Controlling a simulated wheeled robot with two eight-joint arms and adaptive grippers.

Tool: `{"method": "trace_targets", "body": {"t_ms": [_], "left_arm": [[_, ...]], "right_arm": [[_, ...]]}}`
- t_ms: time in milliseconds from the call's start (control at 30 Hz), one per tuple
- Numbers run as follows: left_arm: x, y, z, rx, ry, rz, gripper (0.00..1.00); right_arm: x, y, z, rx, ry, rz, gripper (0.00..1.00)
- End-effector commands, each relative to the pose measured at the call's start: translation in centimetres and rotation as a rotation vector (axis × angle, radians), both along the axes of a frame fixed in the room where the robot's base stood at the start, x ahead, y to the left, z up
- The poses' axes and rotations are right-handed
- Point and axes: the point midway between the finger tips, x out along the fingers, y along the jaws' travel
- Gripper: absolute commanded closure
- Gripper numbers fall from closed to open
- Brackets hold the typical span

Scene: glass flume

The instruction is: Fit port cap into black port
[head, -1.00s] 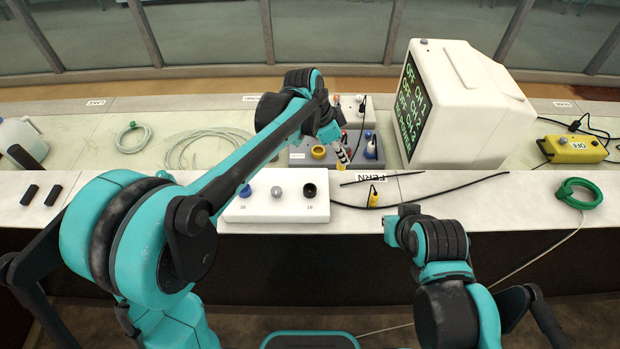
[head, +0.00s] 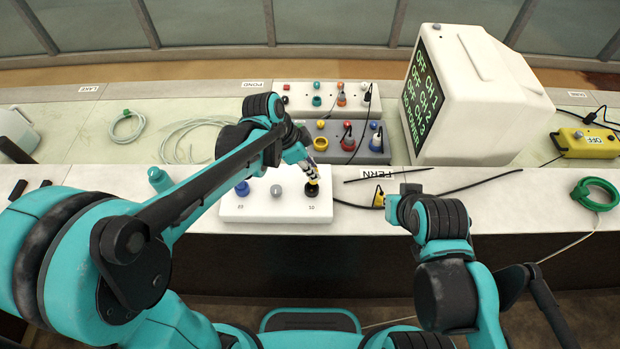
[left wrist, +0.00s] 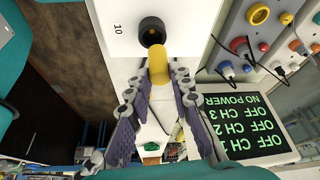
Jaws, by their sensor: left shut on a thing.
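The yellow port cap (left wrist: 158,66) is held between the fingertips of my left gripper (head: 311,170). In the left wrist view the gripper (left wrist: 160,88) is shut on it, with a finger on each side. The black port (head: 312,190) is at the right end of the white block (head: 262,212). In the left wrist view the black port (left wrist: 152,28) has its dark opening just beyond the cap's end. The cap overlaps the port's near rim in the picture; whether they touch I cannot tell. My right arm is at the lower right, its fingers not clearly visible.
The block also carries a blue port (head: 242,188) and a grey port (head: 277,191). Behind it is a grey box (head: 340,155) with coloured plugs. A white monitor (head: 480,95) stands at the right. A yellow-tagged black cable (head: 379,198) lies right of the block.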

Motion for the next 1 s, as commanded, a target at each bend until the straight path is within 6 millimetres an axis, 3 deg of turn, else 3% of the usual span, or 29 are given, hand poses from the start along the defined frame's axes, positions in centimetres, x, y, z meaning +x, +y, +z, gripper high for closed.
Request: {"method": "trace_targets", "body": {"t_ms": [367,767,800,833,867,1000], "left_arm": [[-0.3,0.3,-4.2,0.000,0.000,0.000,0.94],[-0.3,0.3,-4.7,0.000,0.000,0.000,0.94],[-0.3,0.3,-4.6,0.000,0.000,0.000,0.71],[-0.3,0.3,-4.6,0.000,0.000,0.000,0.64],[-0.3,0.3,-4.6,0.000,0.000,0.000,0.59],[-0.3,0.3,-4.5,0.000,0.000,0.000,0.59]], "right_arm": [[0.0,0.0,-1.1,0.000,0.000,0.000,1.00],[0.0,0.0,-1.4,0.000,0.000,0.000,1.00],[0.0,0.0,-1.4,0.000,0.000,0.000,1.00],[0.0,0.0,-1.3,0.000,0.000,0.000,1.00],[0.0,0.0,-1.3,0.000,0.000,0.000,1.00],[0.0,0.0,-1.3,0.000,0.000,0.000,1.00]]}}
